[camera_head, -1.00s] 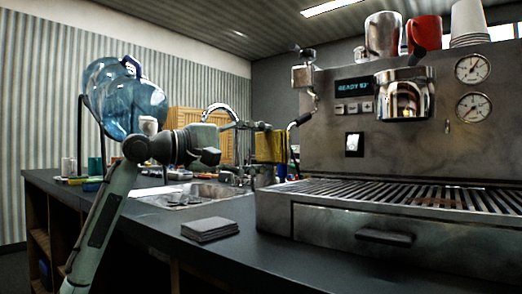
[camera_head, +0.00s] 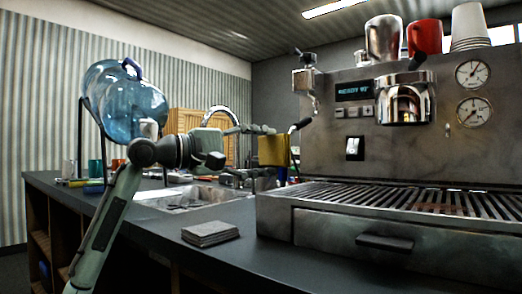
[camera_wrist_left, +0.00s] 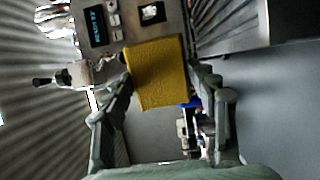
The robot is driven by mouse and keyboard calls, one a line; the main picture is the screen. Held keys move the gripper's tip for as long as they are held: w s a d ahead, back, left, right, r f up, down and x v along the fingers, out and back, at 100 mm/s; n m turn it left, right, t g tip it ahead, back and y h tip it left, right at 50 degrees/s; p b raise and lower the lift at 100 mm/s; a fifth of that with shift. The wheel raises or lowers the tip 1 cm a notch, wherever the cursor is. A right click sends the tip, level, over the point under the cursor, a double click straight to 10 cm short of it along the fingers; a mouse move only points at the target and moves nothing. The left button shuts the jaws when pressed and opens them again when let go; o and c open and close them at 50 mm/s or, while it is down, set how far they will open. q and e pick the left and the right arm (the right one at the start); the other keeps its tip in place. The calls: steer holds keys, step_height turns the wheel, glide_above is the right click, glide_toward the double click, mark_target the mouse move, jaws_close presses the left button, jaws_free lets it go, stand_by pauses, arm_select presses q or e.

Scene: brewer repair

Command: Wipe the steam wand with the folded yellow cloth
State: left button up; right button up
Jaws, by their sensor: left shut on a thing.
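The folded yellow cloth (camera_head: 273,151) is held between the fingers of my left gripper (camera_head: 264,150). In the left wrist view the cloth (camera_wrist_left: 158,75) fills the space between the two fingers of the gripper (camera_wrist_left: 158,68). The steam wand (camera_head: 302,123) hangs from the left side of the espresso machine, with a black sleeve on its bent pipe. The cloth is right beside the wand's lower part, which is partly hidden; I cannot tell if they touch. My right gripper is in neither view.
The espresso machine (camera_head: 345,140) stands to the right, with its slatted drip tray (camera_head: 400,197) in front and cups on top. A sink (camera_head: 190,196) lies behind my left arm. A stack of grey slabs (camera_head: 210,233) sits on the dark counter (camera_head: 240,250).

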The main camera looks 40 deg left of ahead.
mark_target(283, 150)
arm_select(q)
steer(key=shift+w+p, duration=0.4)
steer(key=shift+w, duration=0.15)
steer(key=shift+d, duration=0.15)
steer(key=shift+s+d+p, duration=0.15)
steer(key=shift+d+p, duration=0.15)
steer(key=shift+d, duration=0.65)
steer(key=shift+s+d+p, duration=0.15)
steer(key=shift+d+p, duration=0.1)
steer(key=shift+d, duration=0.65)
steer(key=shift+r+p, duration=0.1)
steer(key=shift+p, duration=0.2)
steer(key=shift+w+a, duration=0.25)
steer(key=shift+a, duration=0.75)
steer(key=shift+w+a, duration=0.2)
steer(key=shift+a, duration=0.75)
steer(key=shift+d+f+b+v, duration=0.1)
steer(key=shift+b+v, duration=0.25)
steer(key=shift+v, duration=0.35)
steer(key=shift+d+f+b+v, duration=0.1)
steer(key=shift+b+v, duration=0.25)
steer(key=shift+v, duration=0.4)
steer(key=shift+d+b+v, duration=0.15)
steer(key=shift+b+v, duration=0.1)
steer(key=shift+v, duration=0.55)
steer(key=shift+d+b+v, duration=0.1)
steer(key=shift+b+v, duration=0.15)
steer(key=shift+v, duration=0.55)
